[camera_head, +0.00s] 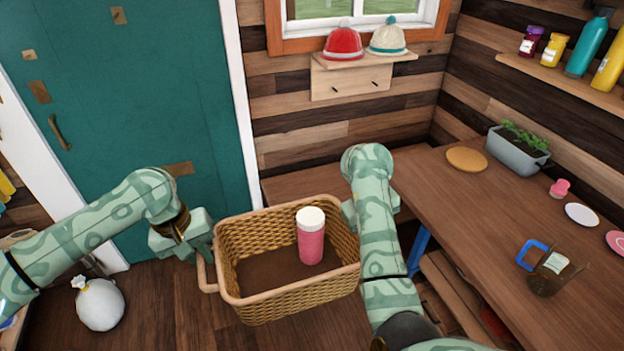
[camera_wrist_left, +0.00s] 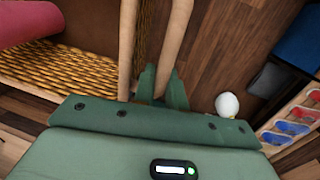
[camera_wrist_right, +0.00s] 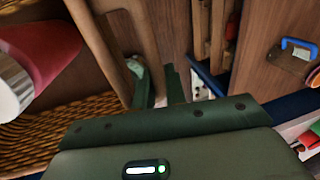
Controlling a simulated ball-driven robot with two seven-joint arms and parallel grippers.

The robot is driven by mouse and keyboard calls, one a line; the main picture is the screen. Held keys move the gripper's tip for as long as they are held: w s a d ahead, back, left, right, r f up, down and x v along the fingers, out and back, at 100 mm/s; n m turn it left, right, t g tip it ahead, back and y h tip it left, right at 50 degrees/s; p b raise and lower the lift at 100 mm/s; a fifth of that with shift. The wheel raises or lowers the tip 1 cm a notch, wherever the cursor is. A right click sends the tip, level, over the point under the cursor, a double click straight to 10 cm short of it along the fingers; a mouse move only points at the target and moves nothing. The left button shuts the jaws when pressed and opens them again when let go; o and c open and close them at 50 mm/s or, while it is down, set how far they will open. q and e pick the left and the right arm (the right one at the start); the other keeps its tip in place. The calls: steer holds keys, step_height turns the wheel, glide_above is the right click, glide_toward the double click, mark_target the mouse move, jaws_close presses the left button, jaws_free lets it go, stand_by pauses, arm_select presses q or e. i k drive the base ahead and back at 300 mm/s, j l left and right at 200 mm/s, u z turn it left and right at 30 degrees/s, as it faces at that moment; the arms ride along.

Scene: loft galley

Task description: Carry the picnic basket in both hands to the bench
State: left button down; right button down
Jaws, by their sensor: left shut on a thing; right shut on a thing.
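The wicker picnic basket (camera_head: 290,296) hangs level between my two arms, above the floor. A pink bottle with a white lid (camera_head: 311,240) stands upright inside it; its pink side also shows in the right wrist view (camera_wrist_right: 50,42). My left gripper (camera_head: 208,250) is shut on the basket's left handle (camera_head: 206,276), which passes between the fingers in the left wrist view (camera_wrist_left: 172,45). My right gripper (camera_wrist_right: 155,88) is shut on the right handle (camera_wrist_right: 146,38); my right arm mostly hides that side in the head view. A low wooden bench (camera_head: 300,185) runs along the wall behind the basket.
A wooden counter (camera_head: 455,215) at right carries a planter (camera_head: 518,148), a brown pitcher with a blue handle (camera_head: 547,275) and small dishes. A white sack (camera_head: 99,303) lies on the floor at left. A teal door (camera_head: 130,110) stands behind. Two hats (camera_head: 344,44) sit on a wall shelf.

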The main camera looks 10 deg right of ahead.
mark_target(309, 191)
steer(key=i+l, duration=0.4)
steer(key=i, duration=0.15)
steer(key=i+l, duration=0.4)
steer(key=i, duration=0.15)
